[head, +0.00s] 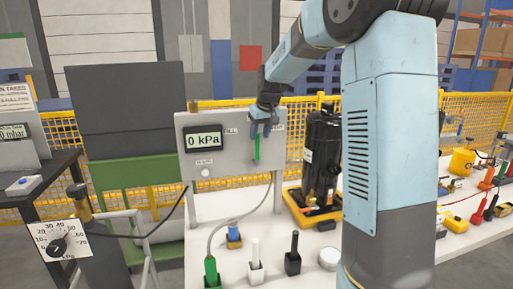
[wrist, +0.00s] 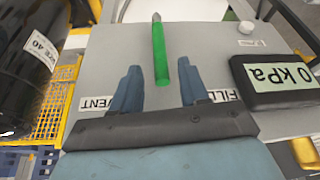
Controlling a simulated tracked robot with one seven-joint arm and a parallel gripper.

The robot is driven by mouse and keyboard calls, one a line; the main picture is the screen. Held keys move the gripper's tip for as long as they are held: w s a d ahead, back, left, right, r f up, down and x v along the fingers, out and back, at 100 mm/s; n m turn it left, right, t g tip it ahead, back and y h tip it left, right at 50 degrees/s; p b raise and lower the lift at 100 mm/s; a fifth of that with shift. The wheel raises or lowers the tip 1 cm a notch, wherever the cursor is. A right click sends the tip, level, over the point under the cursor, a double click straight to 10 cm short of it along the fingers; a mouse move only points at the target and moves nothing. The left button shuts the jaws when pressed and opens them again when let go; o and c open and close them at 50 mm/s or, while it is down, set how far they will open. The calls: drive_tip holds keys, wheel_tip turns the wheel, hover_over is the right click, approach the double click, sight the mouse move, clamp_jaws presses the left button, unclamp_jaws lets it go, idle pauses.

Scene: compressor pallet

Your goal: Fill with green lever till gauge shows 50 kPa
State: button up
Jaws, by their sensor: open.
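The green lever (head: 257,148) is on the front of a grey panel (head: 228,165), partly hidden behind my gripper in the head view. My gripper (head: 263,124) is at the panel, open. In the wrist view the green lever (wrist: 160,58) runs between the spread fingers of my gripper (wrist: 158,68), with a gap on each side. A label reading VENT (wrist: 98,104) is beside the left finger, and a FILL label (wrist: 223,95) is beside the right one. The digital gauge (head: 203,138) reads 0 kPa; it also shows upside down in the wrist view (wrist: 278,77).
A white knob (head: 206,172) is below the gauge. A black cylinder (head: 322,155) stands on a yellow base right of the panel. Green, white and black connectors (head: 212,272) stand on the white table in front. A dial (head: 62,240) is at the lower left.

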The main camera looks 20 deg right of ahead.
sight(256, 146)
drive_tip(key=x, duration=0.7)
clamp_jaws()
idle(0.4)
